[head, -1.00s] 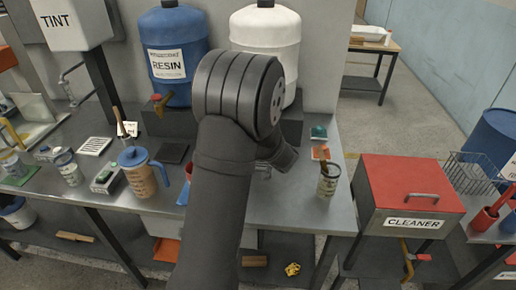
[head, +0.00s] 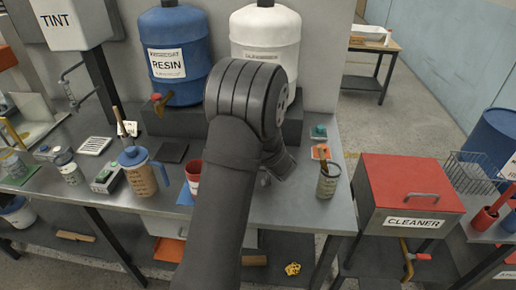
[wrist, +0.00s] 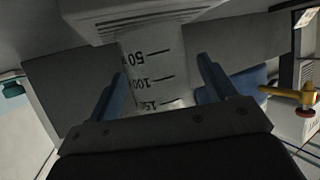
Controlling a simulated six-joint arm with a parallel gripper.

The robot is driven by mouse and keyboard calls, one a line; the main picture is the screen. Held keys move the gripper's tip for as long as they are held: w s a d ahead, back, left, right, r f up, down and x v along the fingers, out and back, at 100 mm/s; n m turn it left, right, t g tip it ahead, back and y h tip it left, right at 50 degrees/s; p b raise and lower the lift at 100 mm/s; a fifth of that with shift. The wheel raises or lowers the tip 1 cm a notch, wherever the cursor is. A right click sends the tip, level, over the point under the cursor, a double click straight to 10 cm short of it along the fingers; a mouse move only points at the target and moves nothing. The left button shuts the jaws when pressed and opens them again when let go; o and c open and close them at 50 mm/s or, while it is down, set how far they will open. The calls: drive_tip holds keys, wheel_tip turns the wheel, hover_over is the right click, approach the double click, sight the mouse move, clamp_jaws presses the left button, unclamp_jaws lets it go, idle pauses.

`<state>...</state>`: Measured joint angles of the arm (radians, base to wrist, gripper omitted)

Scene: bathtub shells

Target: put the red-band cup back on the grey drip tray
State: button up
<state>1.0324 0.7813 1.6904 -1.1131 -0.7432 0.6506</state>
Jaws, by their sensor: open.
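In the wrist view, a whitish cup (wrist: 155,70) with dark measuring marks stands between the two blue fingers of my open gripper (wrist: 165,92). The picture is upside down there. The cup's base meets a pale grey slotted tray (wrist: 150,18); I cannot tell whether it rests fully on it. No red band shows on the visible part, and its rim is hidden behind my gripper. In the head view my arm hides my fingers, this cup and the tray under it. A red cup (head: 193,178) stands on the bench, just left of my arm.
The resin drum (head: 180,60) and white drum (head: 265,40) stand behind on a dark riser. A blue-lidded jug (head: 137,170) and a tin with a stick (head: 328,182) stand on the bench.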

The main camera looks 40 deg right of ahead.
drive_tip(key=shift+s+r, duration=0.3)
drive_tip(key=v, duration=1.1)
drive_tip(key=shift+s+a, duration=0.15)
drive_tip(key=shift+s, duration=0.05)
drive_tip(key=x, duration=1.2)
drive_tip(key=shift+w+f, duration=0.15)
drive_tip(key=shift+f, duration=0.1)
wheel_tip(320, 180, up, 3)
drive_tip(key=shift+s+r, duration=0.3)
drive_tip(key=shift+r, duration=0.25)
